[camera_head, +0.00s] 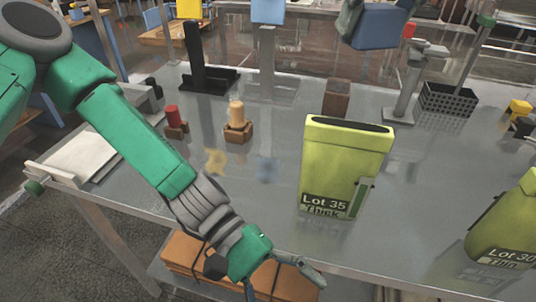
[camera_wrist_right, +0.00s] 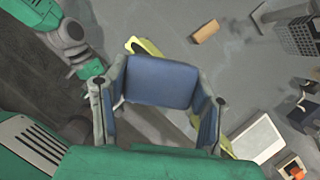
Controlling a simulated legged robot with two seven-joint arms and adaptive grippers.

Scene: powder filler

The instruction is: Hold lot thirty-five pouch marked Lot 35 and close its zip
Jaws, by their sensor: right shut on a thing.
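The lime-green pouch marked "Lot 35 Thick" (camera_head: 340,160) stands upright on the grey table in the head view. Its dark top end faces up, and a green strip with a pale tab runs down its right side. My left gripper (camera_head: 292,266) is low at the table's front edge, below and left of the pouch and apart from it; its opening is unclear. In the right wrist view my right gripper (camera_wrist_right: 157,82) is shut on a blue block (camera_wrist_right: 160,82). Lime-green edges show beyond the block. A blue block with grey finger-like parts also shows at the top of the head view (camera_head: 380,28).
A second lime pouch marked Lot 30 (camera_head: 505,222) stands at the right. Red (camera_head: 172,115) and tan (camera_head: 236,113) pegs are at left. Brown cartons (camera_head: 185,255) lie below the tabletop.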

